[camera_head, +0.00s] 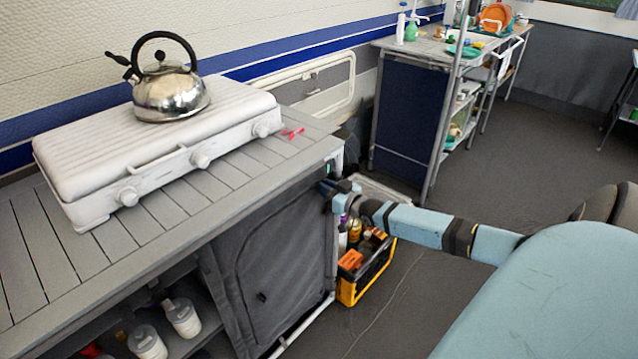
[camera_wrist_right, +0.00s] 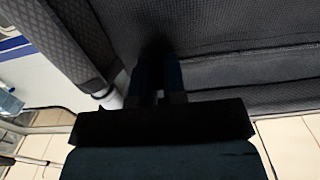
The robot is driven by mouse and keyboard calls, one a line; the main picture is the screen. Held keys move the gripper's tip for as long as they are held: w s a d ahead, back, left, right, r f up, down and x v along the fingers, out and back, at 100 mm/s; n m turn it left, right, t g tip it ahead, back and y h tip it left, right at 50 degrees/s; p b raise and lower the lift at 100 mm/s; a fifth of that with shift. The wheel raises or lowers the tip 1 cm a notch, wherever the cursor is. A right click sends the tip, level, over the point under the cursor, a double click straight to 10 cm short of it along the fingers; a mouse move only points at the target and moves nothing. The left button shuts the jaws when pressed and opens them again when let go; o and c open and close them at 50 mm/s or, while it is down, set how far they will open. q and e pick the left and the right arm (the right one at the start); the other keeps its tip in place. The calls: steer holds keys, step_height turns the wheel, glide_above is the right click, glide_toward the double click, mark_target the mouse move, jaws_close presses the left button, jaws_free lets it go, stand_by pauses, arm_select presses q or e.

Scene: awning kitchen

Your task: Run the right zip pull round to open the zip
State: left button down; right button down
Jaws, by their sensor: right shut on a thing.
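The grey fabric front with the zip (camera_head: 280,255) covers the right part of the cupboard under the worktop. My right gripper (camera_head: 328,187) is at the upper right corner of this front, just below the worktop edge. In the right wrist view its two fingers (camera_wrist_right: 158,78) are close together against the dark fabric (camera_wrist_right: 235,35). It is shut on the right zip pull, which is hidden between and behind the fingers. A small dark tab (camera_head: 261,296) shows lower on the fabric front; I cannot tell what it is. My left gripper is not in view.
A kettle (camera_head: 170,90) stands on a closed white stove (camera_head: 160,150) on the slatted worktop. A toolbox (camera_head: 350,288) with orange and yellow parts stands on the floor right of the cupboard, below my right forearm. Bottles (camera_head: 182,316) stand on the open shelf at left.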

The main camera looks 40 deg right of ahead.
steer(key=shift+d+r, duration=0.1)
steer(key=shift+d, duration=0.2)
steer(key=c, duration=1.2)
jaws_free()
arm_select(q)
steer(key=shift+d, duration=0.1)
